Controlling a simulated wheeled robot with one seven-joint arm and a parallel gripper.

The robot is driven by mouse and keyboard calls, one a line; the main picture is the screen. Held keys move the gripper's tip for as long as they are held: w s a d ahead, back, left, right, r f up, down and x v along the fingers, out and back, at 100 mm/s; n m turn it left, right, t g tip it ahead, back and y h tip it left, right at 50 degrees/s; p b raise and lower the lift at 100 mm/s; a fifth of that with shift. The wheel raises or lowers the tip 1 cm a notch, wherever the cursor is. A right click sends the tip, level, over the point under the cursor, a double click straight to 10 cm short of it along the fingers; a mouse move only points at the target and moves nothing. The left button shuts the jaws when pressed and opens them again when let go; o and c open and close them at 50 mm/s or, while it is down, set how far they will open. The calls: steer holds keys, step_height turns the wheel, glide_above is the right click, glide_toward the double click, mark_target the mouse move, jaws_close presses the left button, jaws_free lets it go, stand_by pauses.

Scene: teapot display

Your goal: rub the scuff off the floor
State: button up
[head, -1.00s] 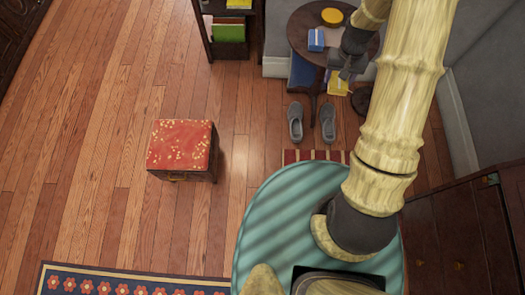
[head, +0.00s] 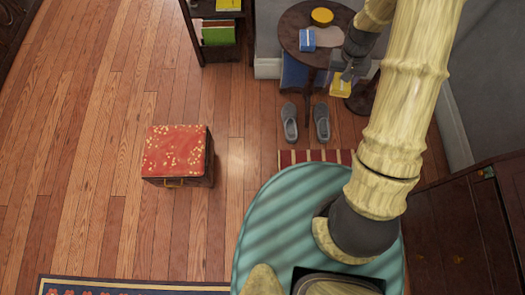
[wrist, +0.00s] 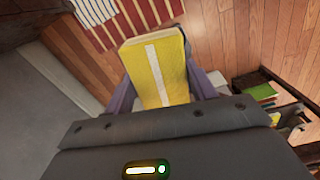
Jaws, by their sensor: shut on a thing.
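My gripper (wrist: 158,78) is shut on a yellow block with a white stripe (wrist: 157,62), which looks like a sponge or cloth pad. In the head view the yellow block (head: 341,86) shows below my gripper (head: 346,72), beside the round table and above floor level. A faint pale patch (head: 238,160) lies on the wood floor just right of the red-topped box; I cannot tell whether it is the scuff or a reflection. The block is well away from this patch.
A red-topped box (head: 174,150) stands on the floor. Grey shoes (head: 290,122) and a red striped mat (head: 300,156) lie near the round dark table (head: 296,38). A shelf (head: 222,48) stands at the back, a dark cabinet (head: 470,230) at right. The left floor is clear.

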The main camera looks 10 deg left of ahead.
steer(key=s+a+f+b, duration=0.1)
steer(key=a+f+b, duration=0.5)
steer(key=f, duration=0.5)
steer(key=s+a+f+n+b, duration=0.1)
steer(key=a+f+b, duration=0.3)
steer(key=f+b, duration=0.65)
steer(key=s+a+f+b, duration=0.2)
steer(key=a+f+b, duration=0.3)
steer(key=f, duration=0.7)
steer(key=s+a+f+b, duration=0.3)
steer(key=f+b, duration=0.4)
steer(key=f, duration=0.4)
steer(key=s+a+f+b, duration=0.3)
steer(key=f+b, duration=0.5)
steer(key=f, duration=0.3)
steer(key=s+a+f+n+b, duration=0.1)
steer(key=s+a+f+b, duration=0.2)
steer(key=f+b, duration=0.4)
step_height(320, 180, down, 5)
steer(key=shift+s+r+b, duration=0.1)
steer(key=shift+s+b, duration=0.3)
steer(key=shift+s, duration=0.15)
